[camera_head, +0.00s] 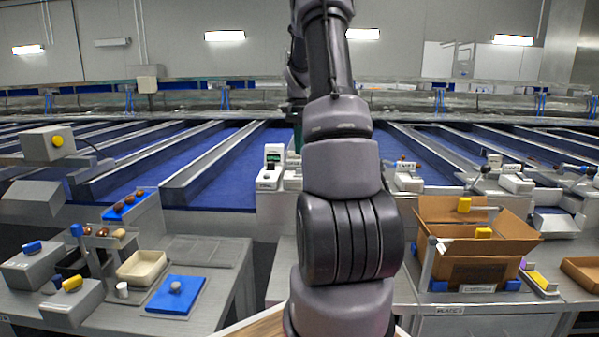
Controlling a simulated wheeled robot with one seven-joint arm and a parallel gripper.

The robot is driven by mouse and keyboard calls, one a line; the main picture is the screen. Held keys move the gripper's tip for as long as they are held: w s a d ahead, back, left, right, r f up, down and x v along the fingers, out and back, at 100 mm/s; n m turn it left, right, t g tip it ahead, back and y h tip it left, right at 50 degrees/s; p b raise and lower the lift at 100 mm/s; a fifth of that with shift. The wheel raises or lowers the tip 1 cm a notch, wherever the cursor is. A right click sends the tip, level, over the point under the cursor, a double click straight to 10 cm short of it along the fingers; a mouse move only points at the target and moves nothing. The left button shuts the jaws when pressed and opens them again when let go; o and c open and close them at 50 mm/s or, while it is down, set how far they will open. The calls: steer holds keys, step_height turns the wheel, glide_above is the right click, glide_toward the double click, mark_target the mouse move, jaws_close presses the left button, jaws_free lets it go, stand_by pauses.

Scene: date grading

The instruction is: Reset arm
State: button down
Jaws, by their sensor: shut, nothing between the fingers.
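My arm rises from the bottom centre, goes up past the top edge and comes down again behind its own upper link. My gripper (297,140) shows only as a small dark green piece at the far end, left of the near link and largely hidden by it. It hangs beside a white device with a green display (271,166), clear of the near tables. It is shut, and nothing shows in it.
A left table holds a cream tray (141,267), a blue pad (175,294) and a white cup (122,290). An open cardboard box (470,255) stands on the right table. Blue conveyor lanes (225,180) with metal dividers run behind.

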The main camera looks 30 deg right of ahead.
steer(key=shift+r, duration=0.3)
